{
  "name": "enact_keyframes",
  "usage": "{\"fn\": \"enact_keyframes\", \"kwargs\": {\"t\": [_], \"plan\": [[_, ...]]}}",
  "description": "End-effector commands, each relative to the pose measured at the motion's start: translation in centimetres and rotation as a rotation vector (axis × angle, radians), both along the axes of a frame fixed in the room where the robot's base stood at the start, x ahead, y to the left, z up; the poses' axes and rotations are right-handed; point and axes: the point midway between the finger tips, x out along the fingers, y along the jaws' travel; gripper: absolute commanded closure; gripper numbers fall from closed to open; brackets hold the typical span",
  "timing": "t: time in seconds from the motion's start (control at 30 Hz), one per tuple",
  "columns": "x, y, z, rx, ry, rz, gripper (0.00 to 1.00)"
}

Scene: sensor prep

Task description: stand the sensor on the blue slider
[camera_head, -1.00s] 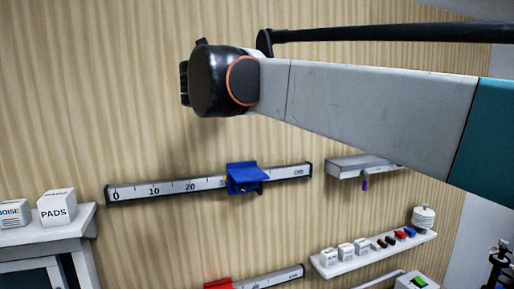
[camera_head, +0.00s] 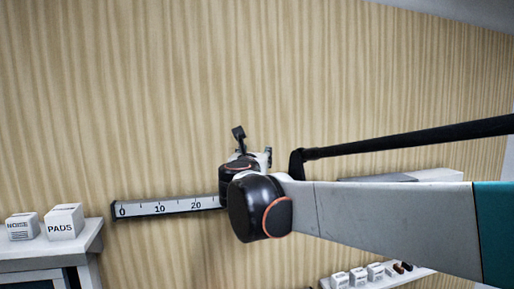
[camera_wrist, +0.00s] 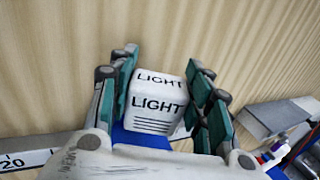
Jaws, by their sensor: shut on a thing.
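The sensor is a white block marked LIGHT (camera_wrist: 158,104), seen in the wrist view. My gripper (camera_wrist: 163,65) is shut on it, with teal-padded fingers on its left and right sides. The blue slider (camera_wrist: 140,138) shows just below and behind the block, partly covered by my gripper's pale body. I cannot tell whether the block touches the slider or hangs above it. In the head view my arm hides the slider, the block and the fingers.
The slider's numbered rail (camera_head: 165,207) runs along the wood-panelled wall. A grey wall shelf (camera_wrist: 270,118) is at the right. White boxes marked NOISE (camera_head: 22,227) and PADS (camera_head: 64,222) stand on a cabinet at the left. A lower shelf (camera_head: 415,272) holds several small items.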

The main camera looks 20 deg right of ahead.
Motion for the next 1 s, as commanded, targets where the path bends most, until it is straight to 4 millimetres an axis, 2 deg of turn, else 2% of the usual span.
{"fn": "enact_keyframes", "kwargs": {"t": [0.03, 0.27, 0.5, 0.93, 0.97, 1.0], "plan": [[-0.7, 0.3, -0.7, 0.0, 0.0, 0.006, 0.79], [-0.7, 0.6, -2.4, 0.0, 0.0, 0.01, 0.79], [-0.7, 0.7, -5.2, 0.0, 0.0, 0.012, 0.79], [-0.7, 0.6, -5.9, 0.0, 0.0, 0.011, 0.79], [-0.7, 0.6, -5.8, 0.0, 0.0, 0.011, 0.48], [-0.7, 0.6, -5.8, 0.0, 0.0, 0.011, 0.39]]}}
